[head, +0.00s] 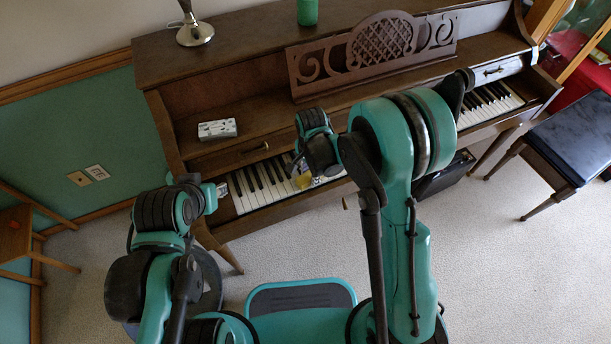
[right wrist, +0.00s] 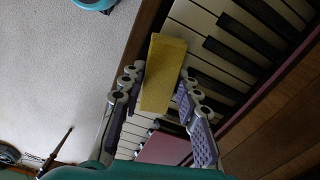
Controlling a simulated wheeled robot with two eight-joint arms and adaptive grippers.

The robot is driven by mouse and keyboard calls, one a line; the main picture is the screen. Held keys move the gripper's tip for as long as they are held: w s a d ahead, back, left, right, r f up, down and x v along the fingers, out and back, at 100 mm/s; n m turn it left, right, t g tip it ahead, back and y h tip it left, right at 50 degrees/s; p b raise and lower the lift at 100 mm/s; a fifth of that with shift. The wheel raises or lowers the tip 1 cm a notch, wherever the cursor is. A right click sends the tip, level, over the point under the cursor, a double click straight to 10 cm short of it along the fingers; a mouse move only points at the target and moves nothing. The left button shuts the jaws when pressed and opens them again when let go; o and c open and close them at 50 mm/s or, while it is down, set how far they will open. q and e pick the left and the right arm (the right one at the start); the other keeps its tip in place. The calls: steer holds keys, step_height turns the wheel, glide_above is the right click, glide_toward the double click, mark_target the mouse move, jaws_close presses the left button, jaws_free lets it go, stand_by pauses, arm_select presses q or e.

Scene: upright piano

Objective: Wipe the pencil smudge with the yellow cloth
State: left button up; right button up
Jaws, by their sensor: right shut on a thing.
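The yellow cloth (right wrist: 163,72) looks like a folded, block-like pad between the fingers of my right gripper (right wrist: 160,100), which is shut on it. Piano keys (right wrist: 205,45) lie right beneath it; I cannot tell whether it touches them. In the head view a bit of the yellow cloth (head: 304,181) shows below my right wrist, over the white keys (head: 262,185). My left gripper (head: 217,190) is at the left end of the keyboard; its fingers are too small and hidden to read. I cannot make out the pencil smudge.
A grey-white patterned box (head: 217,129) sits on the ledge above the keys. A green cup (head: 307,12) and a lamp base (head: 195,32) stand on the piano top. A carved music stand (head: 372,55) rises behind my right arm. A dark bench (head: 575,135) is at right.

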mark_target(300, 178)
steer(key=shift+w+d, duration=0.25)
steer(key=shift+d, duration=0.5)
steer(key=shift+w+d, duration=0.25)
steer(key=shift+d, duration=0.5)
steer(key=shift+w+d+b, duration=0.25)
steer(key=shift+d, duration=0.5)
steer(key=shift+w+d+b, duration=0.2)
steer(key=shift+d+b, duration=0.05)
steer(key=shift+d, duration=0.45)
steer(key=shift+s+a+r, duration=0.1)
steer(key=shift+s+a, duration=0.15)
steer(key=shift+a, duration=0.55)
steer(key=shift+s+a, duration=0.25)
steer(key=shift+a, duration=0.5)
steer(key=shift+s+a, duration=0.3)
steer(key=shift+a, duration=0.5)
steer(key=shift+s+a, duration=0.25)
steer(key=shift+a, duration=0.55)
steer(key=shift+s+a, duration=0.2)
steer(key=shift+a, duration=0.55)
steer(key=shift+s+a, duration=0.2)
steer(key=shift+a, duration=0.5)
steer(key=shift+s+a+f, duration=0.1)
steer(key=shift+s+a, duration=0.2)
steer(key=shift+a, duration=0.45)
steer(key=shift+s+a+f, duration=0.1)
steer(key=shift+s+a, duration=0.15)
steer(key=shift+a, duration=0.5)
steer(key=shift+r, duration=0.1)
